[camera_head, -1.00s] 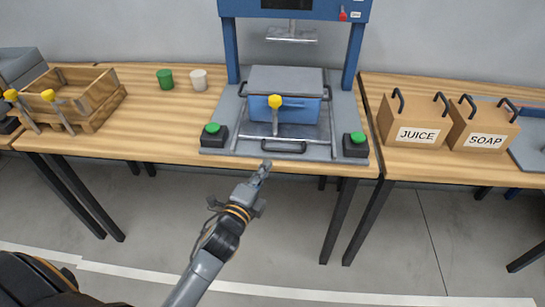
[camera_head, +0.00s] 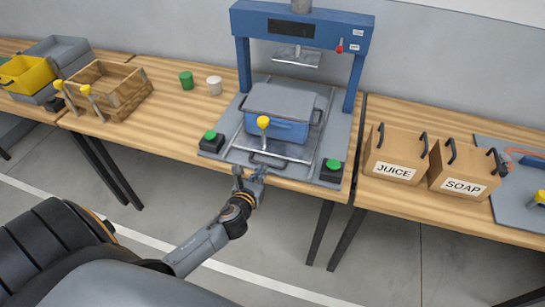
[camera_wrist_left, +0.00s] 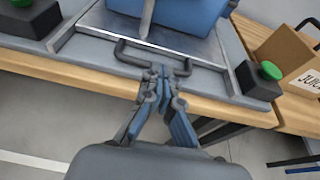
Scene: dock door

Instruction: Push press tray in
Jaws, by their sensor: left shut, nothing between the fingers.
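The press tray (camera_head: 242,147) is a flat silver plate on the grey base of the blue press. A dark bar handle (camera_head: 267,161) sticks out from its front edge. A blue bin with a grey lid (camera_head: 278,104) stands on the tray under the raised press head. My left gripper (camera_head: 258,171) is shut and empty at the front edge of the table, close to the handle. In the left wrist view its fingertips (camera_wrist_left: 165,72) overlap the handle (camera_wrist_left: 128,52); I cannot tell whether they touch it. My right gripper is not in view.
Green buttons on black boxes flank the tray at left (camera_head: 211,140) and right (camera_head: 332,171). A yellow-knobbed lever (camera_head: 263,122) stands before the bin. Juice (camera_head: 393,155) and soap (camera_head: 463,172) boxes are on the right; a wooden crate (camera_head: 115,92) and cups are on the left.

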